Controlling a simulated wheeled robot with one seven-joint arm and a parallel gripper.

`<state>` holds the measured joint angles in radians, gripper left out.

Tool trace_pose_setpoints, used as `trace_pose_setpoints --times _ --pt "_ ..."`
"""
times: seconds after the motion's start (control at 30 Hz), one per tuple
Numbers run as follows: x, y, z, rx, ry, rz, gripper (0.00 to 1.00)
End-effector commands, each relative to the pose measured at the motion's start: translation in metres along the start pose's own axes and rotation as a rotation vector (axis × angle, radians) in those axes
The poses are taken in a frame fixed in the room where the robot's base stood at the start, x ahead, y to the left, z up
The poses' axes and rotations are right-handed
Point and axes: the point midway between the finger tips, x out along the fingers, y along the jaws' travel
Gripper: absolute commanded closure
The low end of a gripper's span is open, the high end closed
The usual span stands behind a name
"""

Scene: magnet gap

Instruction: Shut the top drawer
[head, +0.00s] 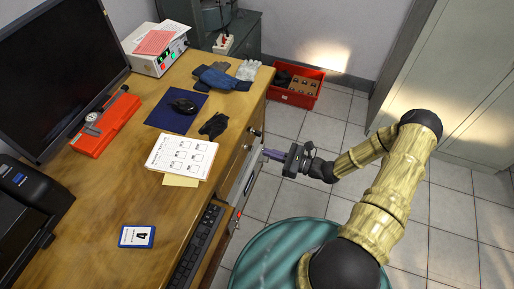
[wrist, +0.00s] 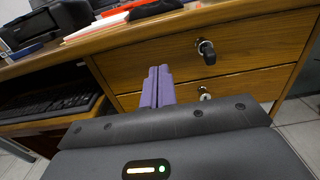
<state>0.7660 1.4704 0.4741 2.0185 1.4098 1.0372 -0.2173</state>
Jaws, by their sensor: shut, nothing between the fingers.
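The wooden desk (head: 120,200) has drawer fronts on its right side. In the wrist view the top drawer (wrist: 260,42) has a wooden front with a dark round knob (wrist: 206,50). A second drawer front (wrist: 240,86) with its own knob (wrist: 204,93) lies just below. From these views I cannot tell whether the top drawer stands slightly out or is flush. My gripper (head: 270,154) is in front of the drawer side of the desk. Its purple fingers (wrist: 158,88) are pressed together, empty, and point toward the fronts, left of the knobs in the wrist view.
A keyboard (head: 196,245) lies on a tray under the desk edge. A red crate (head: 296,87) stands on the tiled floor beyond the desk. A round teal surface (head: 262,258) is at the bottom. Grey cabinets (head: 455,75) stand at right. Tiled floor right of the desk is open.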

Motion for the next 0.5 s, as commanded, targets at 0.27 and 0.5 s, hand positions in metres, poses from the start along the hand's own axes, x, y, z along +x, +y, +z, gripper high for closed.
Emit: trace_pose_setpoints --times 0.27,0.5 --pt "-0.033 0.000 0.000 0.001 0.000 -0.001 1.00" --pt "-0.035 0.001 0.000 0.001 0.000 0.001 1.00"
